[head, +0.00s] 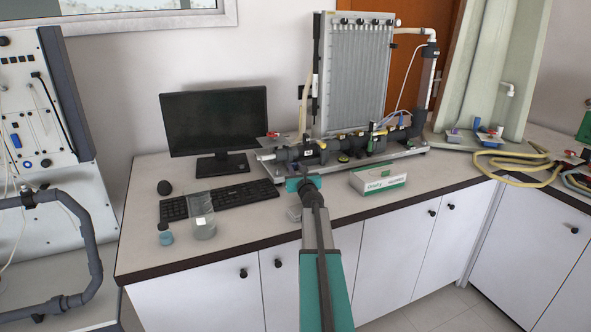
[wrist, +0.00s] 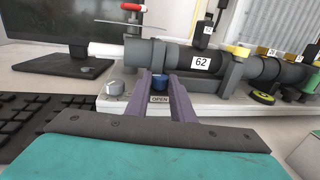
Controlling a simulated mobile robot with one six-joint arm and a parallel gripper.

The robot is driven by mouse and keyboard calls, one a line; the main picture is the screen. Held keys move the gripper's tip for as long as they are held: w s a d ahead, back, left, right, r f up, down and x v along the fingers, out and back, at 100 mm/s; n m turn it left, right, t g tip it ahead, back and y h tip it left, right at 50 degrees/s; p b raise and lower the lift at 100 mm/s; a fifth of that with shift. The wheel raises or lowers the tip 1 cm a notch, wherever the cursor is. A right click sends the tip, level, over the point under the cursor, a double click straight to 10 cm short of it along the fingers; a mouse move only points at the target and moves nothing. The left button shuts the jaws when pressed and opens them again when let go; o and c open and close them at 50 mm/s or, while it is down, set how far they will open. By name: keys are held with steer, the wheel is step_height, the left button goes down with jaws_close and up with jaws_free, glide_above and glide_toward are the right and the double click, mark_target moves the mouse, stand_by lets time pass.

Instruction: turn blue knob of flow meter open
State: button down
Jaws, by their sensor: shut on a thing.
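In the head view my gripper (head: 304,181) reaches the front of the flow apparatus (head: 330,147), and the knob cannot be made out there. A grey knob (wrist: 116,90) sits to the left of the blue one. A dark pipe with a "62" label (wrist: 202,62) runs behind.
A keyboard (head: 225,196), a monitor (head: 214,120) and a glass beaker (head: 200,215) stand to the left. A green and white box (head: 378,179) lies to the right of my gripper. The tall manometer board (head: 355,75) rises behind. Some counter at the front is clear.

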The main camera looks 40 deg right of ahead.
stand_by(0.5)
steer(key=c, duration=1.5)
jaws_free()
steer(key=shift+c, duration=0.2)
steer(key=shift+s+a, duration=0.1)
steer(key=shift+s, duration=0.05)
steer(key=shift+b+v, duration=1.1)
steer(key=shift+v, duration=5.65)
steer(key=shift+f, duration=0.1)
